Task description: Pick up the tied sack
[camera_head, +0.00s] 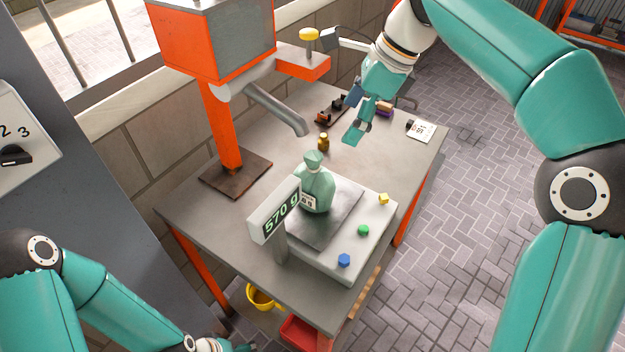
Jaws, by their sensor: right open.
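The tied sack (314,186) is pale green with a knotted neck. It stands upright on the metal plate of a scale (338,232) whose display (275,211) reads 570 g. A white label shows on the sack's front, partly hidden behind the display. My right gripper (362,122) is open and empty above the far part of the table, up and to the right of the sack and apart from it. My left arm is at the lower left; the end of its gripper (236,346) is cut by the bottom edge, and its jaws cannot be made out.
The grey table (200,228) carries an orange machine (222,130) with a spout (280,108) behind the sack. A small brass weight (323,142) stands behind the sack. Yellow, green and blue buttons line the scale's right side. A label card (421,130) lies at the far right.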

